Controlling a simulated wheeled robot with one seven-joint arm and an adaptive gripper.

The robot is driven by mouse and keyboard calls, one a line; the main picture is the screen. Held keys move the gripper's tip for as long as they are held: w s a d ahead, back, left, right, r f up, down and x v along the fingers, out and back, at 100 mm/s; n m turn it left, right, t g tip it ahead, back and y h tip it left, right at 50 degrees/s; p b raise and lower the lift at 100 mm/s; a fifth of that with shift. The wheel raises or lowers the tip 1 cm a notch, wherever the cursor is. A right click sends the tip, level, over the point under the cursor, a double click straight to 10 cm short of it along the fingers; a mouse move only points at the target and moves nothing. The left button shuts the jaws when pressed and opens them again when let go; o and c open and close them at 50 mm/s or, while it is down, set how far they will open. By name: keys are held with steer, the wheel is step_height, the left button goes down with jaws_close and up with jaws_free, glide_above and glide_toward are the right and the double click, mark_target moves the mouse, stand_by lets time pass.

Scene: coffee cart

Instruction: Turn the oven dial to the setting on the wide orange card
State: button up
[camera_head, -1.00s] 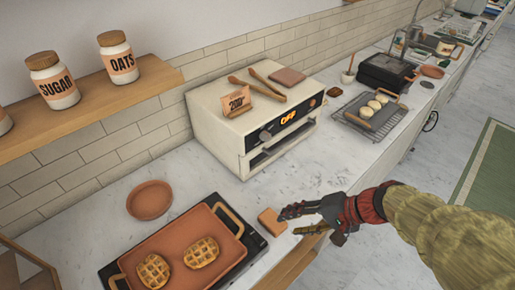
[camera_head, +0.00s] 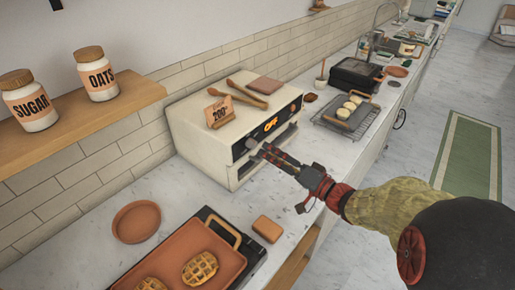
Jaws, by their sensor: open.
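The cream oven (camera_head: 200,140) stands against the tiled wall. Its black front panel carries a lit orange display (camera_head: 271,124) reading OFF. A round grey dial (camera_head: 251,143) sits on the panel, left of and below the display. The wide orange card (camera_head: 218,112) stands on the oven top and reads 200, with smaller writing above that I cannot make out. My gripper (camera_head: 268,151) is open and empty in front of the oven, its fingertips just right of the dial. I cannot tell whether they touch the dial or the panel. My gripper hides part of the lower oven front.
Wooden tongs (camera_head: 247,95) and a terracotta-coloured slab (camera_head: 267,85) lie on the oven top. A tray with waffles (camera_head: 225,268) and a small orange-brown block (camera_head: 267,229) are at the front. A rack with buns (camera_head: 345,112) is right of the oven. Bare counter lies between.

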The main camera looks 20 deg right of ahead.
mark_target(255, 145)
steer(key=b+x, duration=0.1)
steer(key=x, duration=0.5)
steer(key=shift+c, duration=1)
steer(key=shift+s, duration=0.1)
steer(key=c, duration=0.8)
jaws_close()
